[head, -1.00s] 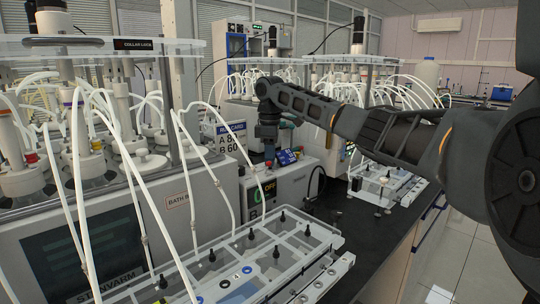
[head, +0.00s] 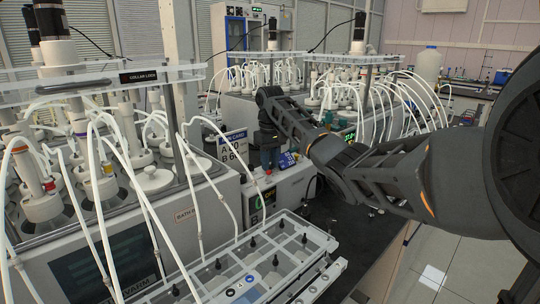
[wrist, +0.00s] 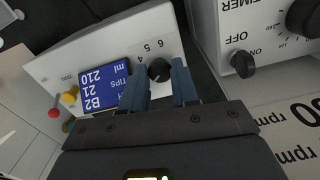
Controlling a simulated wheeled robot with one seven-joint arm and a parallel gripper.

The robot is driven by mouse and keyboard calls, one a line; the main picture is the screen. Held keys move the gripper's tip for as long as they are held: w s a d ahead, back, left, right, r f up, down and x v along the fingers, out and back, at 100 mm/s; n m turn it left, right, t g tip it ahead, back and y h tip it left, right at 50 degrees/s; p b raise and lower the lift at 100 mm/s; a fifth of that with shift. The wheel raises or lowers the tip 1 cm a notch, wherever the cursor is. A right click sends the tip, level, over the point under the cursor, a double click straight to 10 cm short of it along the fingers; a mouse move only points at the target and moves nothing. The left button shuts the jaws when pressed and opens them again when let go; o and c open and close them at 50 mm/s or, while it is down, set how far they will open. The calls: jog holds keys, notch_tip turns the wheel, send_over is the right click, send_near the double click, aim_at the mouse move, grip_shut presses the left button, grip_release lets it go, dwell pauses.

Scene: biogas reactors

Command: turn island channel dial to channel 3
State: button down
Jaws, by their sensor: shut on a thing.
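The channel dial (wrist: 159,70) is a small black round knob on a white sloping panel (wrist: 95,50), in the wrist view. Digits 4, 5 and 6 show upside down beside it; the other marks are hidden or not legible. My gripper (wrist: 160,78) has its two blue-grey fingers on either side of the knob, shut on it. A blue display (wrist: 101,87) with white text, including "B2", sits left of the dial. In the head view my gripper (head: 270,158) is low at the panel beside the blue display (head: 287,160), and the dial is hidden there.
A timer box with a black OFF/ON knob (wrist: 243,65) stands close to the right in the wrist view. In the head view, a water bath (head: 110,245) with reactors and white tubes is at left, a clear tray rack (head: 235,265) in front. Dark bench top is free at right.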

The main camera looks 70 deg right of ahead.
jog(key=m, duration=0.5)
dwell(0.5)
jog(key=c, duration=1.1)
grip_release()
jog(key=shift+r, duration=0.1)
notch_tip(320, 180, up, 4)
jog(key=shift+d+r, duration=0.15)
jog(key=shift+r, duration=1.65)
